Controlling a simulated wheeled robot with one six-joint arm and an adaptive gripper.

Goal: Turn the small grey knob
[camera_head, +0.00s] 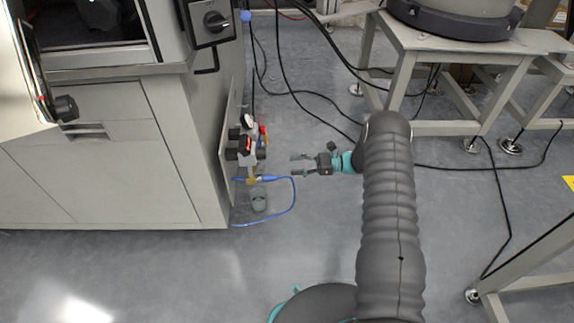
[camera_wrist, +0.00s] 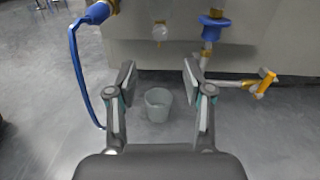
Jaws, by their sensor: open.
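My gripper (camera_head: 299,165) is open and empty. In the head view it points left, a short gap to the right of a valve unit (camera_head: 246,150) on the cabinet's side. In the wrist view both fingers of my gripper (camera_wrist: 159,68) are spread apart. A small round pale-grey part (camera_wrist: 160,32) is on the cabinet wall, above and between the fingertips. It is too blurred to tell whether it is the small grey knob. The unit also carries black knobs, a red part and brass fittings.
A grey cup (camera_head: 258,198) is below the unit; the wrist view shows the cup (camera_wrist: 158,108) between the fingers. A blue hose (camera_head: 292,205) loops beside it. A blue fitting (camera_wrist: 213,25) and yellow-handled valve (camera_wrist: 266,83) are at right. Floor nearby is mostly clear.

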